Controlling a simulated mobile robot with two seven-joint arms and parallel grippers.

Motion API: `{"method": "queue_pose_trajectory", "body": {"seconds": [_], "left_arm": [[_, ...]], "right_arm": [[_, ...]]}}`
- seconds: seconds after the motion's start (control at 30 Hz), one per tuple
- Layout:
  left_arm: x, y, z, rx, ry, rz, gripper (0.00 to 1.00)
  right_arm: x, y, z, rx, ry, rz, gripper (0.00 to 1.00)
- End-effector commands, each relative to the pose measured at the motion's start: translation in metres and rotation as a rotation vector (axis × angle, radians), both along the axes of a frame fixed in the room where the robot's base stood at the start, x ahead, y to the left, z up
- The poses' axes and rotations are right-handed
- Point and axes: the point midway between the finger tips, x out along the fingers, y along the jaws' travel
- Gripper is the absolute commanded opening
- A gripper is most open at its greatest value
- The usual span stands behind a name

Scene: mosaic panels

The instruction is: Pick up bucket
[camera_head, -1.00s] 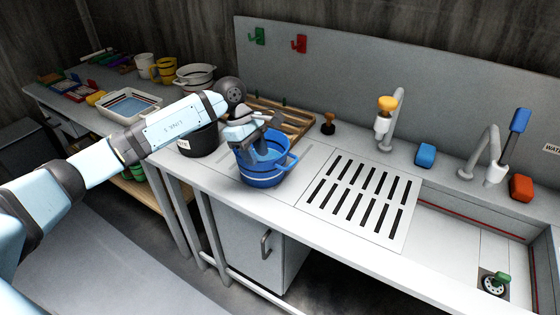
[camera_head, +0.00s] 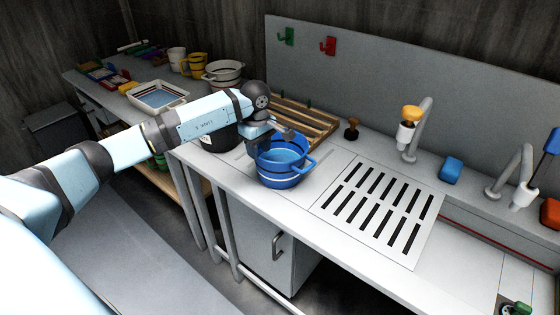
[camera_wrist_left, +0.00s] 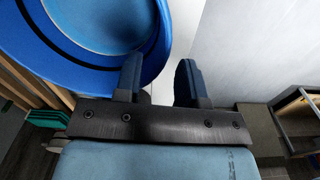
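A blue bucket (camera_head: 281,181) stands upright on the grey counter, left of the slotted drain plate. It has a handle at its right side in the head view. My left gripper (camera_head: 284,133) is over the bucket's back-left rim, partly hidden by its own wrist. In the left wrist view the bucket (camera_wrist_left: 100,72) fills the upper left. There my left gripper (camera_wrist_left: 160,78) has its two dark fingers apart, with one overlapping the bucket's edge and the other over the pale counter. I cannot tell whether it touches the bucket. My right gripper is not in view.
A black pot (camera_head: 222,138) stands left of the bucket, under my forearm. A wooden rack (camera_head: 305,122) lies behind it. The slotted drain plate (camera_head: 380,210) to the right is clear. Taps (camera_head: 415,130) stand further right, and a back panel (camera_head: 400,75) closes the rear.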

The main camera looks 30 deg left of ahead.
Motion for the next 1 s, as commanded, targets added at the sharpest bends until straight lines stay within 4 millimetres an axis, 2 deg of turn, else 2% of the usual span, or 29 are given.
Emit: {"method": "queue_pose_trajectory", "body": {"seconds": [0.37, 0.6, 0.77, 1.0], "left_arm": [[0.001, -0.007, -0.047, -0.002, 0.002, 0.001, 0.37], [0.002, -0.006, -0.050, -0.001, 0.000, 0.000, 0.37], [0.002, -0.006, -0.050, -0.001, 0.000, 0.000, 0.00], [0.001, -0.006, -0.050, 0.000, 0.003, 0.000, 0.00]], "right_arm": [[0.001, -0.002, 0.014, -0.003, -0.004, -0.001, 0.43], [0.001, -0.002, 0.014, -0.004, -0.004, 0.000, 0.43], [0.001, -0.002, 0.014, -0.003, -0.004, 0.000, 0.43], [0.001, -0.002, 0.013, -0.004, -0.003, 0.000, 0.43]]}}
